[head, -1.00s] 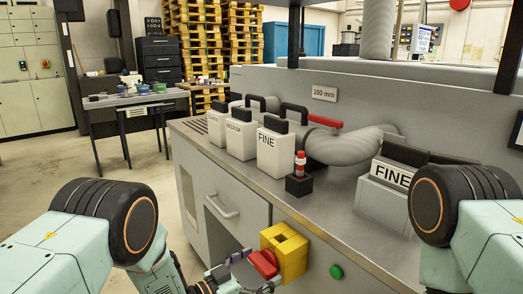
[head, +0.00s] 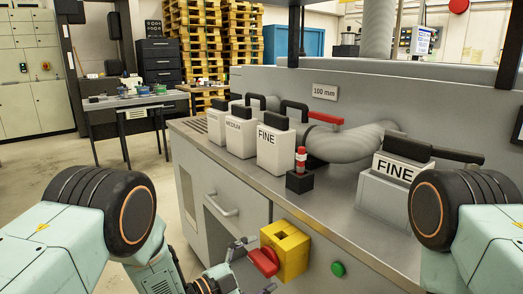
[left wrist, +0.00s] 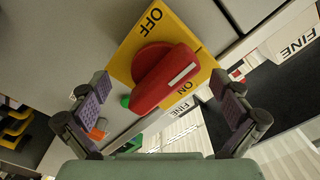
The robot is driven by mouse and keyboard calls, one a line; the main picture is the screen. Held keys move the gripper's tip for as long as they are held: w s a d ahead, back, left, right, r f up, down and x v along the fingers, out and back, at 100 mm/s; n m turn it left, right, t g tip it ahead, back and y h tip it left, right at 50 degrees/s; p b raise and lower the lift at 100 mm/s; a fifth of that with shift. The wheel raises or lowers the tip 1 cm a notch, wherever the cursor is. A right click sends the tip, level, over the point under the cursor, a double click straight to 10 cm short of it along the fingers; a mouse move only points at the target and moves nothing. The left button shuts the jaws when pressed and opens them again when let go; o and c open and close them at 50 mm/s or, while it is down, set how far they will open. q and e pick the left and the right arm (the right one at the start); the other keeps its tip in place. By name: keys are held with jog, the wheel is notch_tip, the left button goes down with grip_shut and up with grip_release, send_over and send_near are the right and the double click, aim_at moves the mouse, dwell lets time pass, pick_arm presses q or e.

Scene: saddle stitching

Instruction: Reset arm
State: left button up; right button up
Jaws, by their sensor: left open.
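A yellow switch box (head: 293,252) with a red knob (head: 264,262) is on the front of the grey machine. In the left wrist view the red knob (left wrist: 168,78) lies diagonally across the yellow plate (left wrist: 152,28), which is marked OFF and ON; its white stripe points to the upper right. My left gripper (head: 252,268) is open in front of the knob. In the left wrist view its two fingers (left wrist: 163,100) stand apart on either side of the knob, with gaps visible. My right arm shows at the right edge of the head view, but its gripper is out of view.
A green button (head: 337,270) is right of the switch box. White containers (head: 276,152) and a red-topped signal post (head: 300,172) stand on the machine ledge. A grey table (head: 130,101) is at the back left. The floor left of the machine is open.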

pick_arm(q)
jog(key=shift+m, duration=0.8)
jog(key=p+v, duration=0.1)
jog(key=v, duration=0.5)
jog(key=shift+s+a, duration=0.2)
jog(key=shift+a, duration=0.1)
jog(key=shift+s+a, duration=0.35)
jog(key=shift+a, duration=0.1)
jog(key=shift+f, duration=0.1)
